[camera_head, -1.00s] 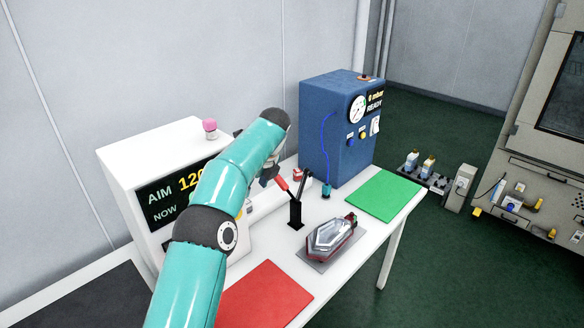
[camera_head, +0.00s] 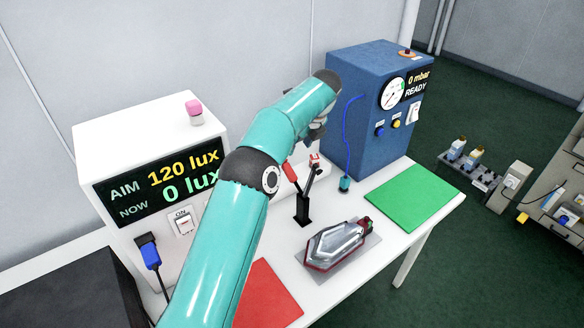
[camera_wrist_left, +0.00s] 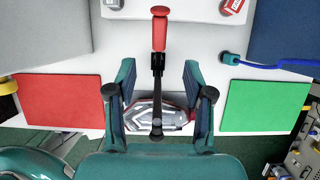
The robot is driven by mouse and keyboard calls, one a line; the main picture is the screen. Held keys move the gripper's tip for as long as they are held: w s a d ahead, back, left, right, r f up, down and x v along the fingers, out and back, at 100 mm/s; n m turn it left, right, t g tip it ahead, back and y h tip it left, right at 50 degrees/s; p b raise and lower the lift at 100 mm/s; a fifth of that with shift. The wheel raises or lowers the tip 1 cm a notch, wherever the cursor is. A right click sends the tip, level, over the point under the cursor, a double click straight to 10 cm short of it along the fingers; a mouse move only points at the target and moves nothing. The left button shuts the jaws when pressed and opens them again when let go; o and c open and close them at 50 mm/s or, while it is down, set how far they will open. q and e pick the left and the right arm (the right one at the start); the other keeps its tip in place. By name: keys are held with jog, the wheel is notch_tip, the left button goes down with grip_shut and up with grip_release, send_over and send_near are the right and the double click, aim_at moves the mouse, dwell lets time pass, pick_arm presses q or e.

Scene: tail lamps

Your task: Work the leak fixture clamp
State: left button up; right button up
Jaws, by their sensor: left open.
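The leak fixture clamp (camera_head: 303,206) has a black post, a black bar and a red handle (camera_head: 291,172) raised up and to the left. A tail lamp (camera_head: 338,243), clear and silver with a red rim, lies on a grey plate (camera_head: 322,268) in front of it. My left gripper (camera_head: 318,128) is open and empty, above the clamp and partly hidden by its arm. In the left wrist view the red handle (camera_wrist_left: 160,33) lies beyond the fingertips, in line with the gap between the open fingers (camera_wrist_left: 158,68). My right gripper is out of view.
A blue leak tester (camera_head: 370,125) reads 0 mbar, READY, with a blue hose to a connector (camera_head: 345,184). A white lux box (camera_head: 150,130) stands left. A green mat (camera_head: 412,198) lies right, a red mat (camera_head: 268,295) in front.

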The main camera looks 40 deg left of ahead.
aim_at(293, 178)
pick_arm(q)
jog(key=p+x, duration=0.2)
jog(key=x, duration=1.2)
jog(key=shift+f, duration=0.15)
grip_shut()
